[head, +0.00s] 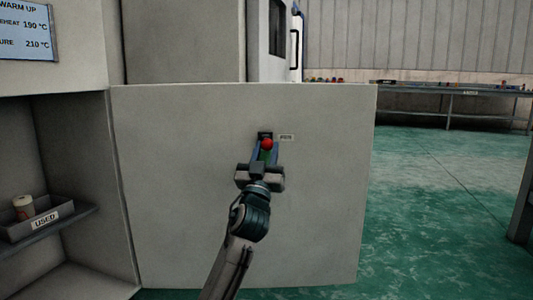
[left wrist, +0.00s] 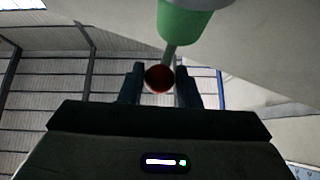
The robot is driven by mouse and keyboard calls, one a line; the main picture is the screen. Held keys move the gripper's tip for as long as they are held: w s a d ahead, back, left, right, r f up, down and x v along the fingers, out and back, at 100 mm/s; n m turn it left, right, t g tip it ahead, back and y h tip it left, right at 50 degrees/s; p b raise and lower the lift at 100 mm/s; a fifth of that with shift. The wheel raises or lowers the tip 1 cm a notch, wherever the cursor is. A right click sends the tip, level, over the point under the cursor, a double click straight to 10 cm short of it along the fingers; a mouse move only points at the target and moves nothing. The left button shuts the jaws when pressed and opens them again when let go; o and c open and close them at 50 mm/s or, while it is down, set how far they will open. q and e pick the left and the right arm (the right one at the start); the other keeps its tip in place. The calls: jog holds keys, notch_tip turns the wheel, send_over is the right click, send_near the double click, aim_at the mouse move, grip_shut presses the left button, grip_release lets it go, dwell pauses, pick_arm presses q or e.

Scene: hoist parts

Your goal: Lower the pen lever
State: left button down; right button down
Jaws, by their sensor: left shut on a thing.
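The pen lever has a red ball knob (head: 267,144) and stands out from a dark mount on the grey panel (head: 190,190), beside a small white label (head: 286,137) too small to read. My left gripper (head: 265,151) reaches up to it from below and is shut on the knob. In the left wrist view the red knob (left wrist: 159,78) sits between the two fingertips, and a thin grey shaft runs from it to a green part (left wrist: 187,22). The fingers hide part of the lever in the head view. My right gripper is not in view.
At the left, a tray (head: 75,212) marked USED holds a pale cylindrical thing (head: 23,206) on a shelf, below a blue-white screen (head: 27,32). A long bench (head: 450,93) stands at the back right. The green floor (head: 440,200) right of the panel is clear.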

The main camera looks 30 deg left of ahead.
pick_arm(q)
jog(key=shift+w+a+f, duration=0.1)
jog(key=shift+f, duration=0.4)
jog(key=c, duration=1.1)
grip_release()
jog(key=shift+a, duration=0.2)
jog(key=shift+d, duration=0.1)
jog(key=shift+s+d+f, duration=0.1)
jog(key=shift+s+f, duration=0.05)
jog(key=shift+s, duration=0.1)
jog(key=v, duration=1)
jog(key=shift+s, duration=0.1)
